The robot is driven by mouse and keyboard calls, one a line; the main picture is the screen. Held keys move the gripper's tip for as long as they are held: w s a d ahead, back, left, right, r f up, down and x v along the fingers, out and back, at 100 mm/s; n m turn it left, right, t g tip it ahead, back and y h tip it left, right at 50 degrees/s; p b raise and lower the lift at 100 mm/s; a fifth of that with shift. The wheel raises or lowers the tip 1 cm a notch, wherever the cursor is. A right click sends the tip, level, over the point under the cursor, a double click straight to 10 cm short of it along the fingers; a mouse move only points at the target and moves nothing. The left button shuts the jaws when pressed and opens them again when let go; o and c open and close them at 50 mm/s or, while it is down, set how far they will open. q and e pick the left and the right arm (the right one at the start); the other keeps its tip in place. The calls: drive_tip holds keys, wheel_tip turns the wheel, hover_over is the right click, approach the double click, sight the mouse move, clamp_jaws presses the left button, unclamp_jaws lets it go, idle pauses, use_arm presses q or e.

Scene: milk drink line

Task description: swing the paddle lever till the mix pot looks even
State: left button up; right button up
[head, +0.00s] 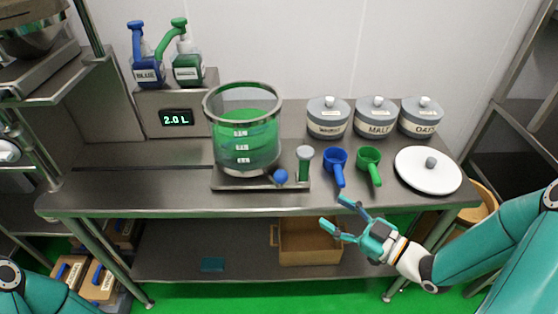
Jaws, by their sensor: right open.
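The mix pot (243,150) is a clear, metal-rimmed vessel with white scale marks, standing on a dark base plate. Green liquid fills much of it; its top surface looks brighter than the body seen through the wall. A blue ball knob (281,177) sits at the pot's front right, low over the plate; it may be the paddle lever's end, but I cannot make out a paddle. My right gripper (331,209) is open and empty, in front of the table's front edge, right of and nearer than the knob. My left arm shows only at the bottom left; its gripper is out of view.
A green-filled cylinder (304,163), a blue scoop (337,165) and a green scoop (369,164) stand right of the pot. Behind are lidded jars (375,118); a white lid (428,170) lies at right. Pump bottles (187,68) stand above a "2.0 L" display (176,118). Table left of the pot is clear.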

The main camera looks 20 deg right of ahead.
sight(286, 181)
drive_tip(key=shift+n+y, duration=0.3)
drive_tip(key=p+x, duration=0.1)
drive_tip(key=x, duration=0.4)
drive_tip(key=r+p+x, duration=0.1)
drive_tip(key=x, duration=0.5)
drive_tip(key=p+x, duration=0.2)
drive_tip(key=x, duration=0.3)
drive_tip(key=shift+w+a+r, duration=0.1)
drive_tip(key=shift+w+r, duration=0.1)
drive_tip(key=shift+r, duration=0.05)
clamp_jaws()
drive_tip(key=shift+a, duration=0.2)
drive_tip(key=shift+d, duration=0.1)
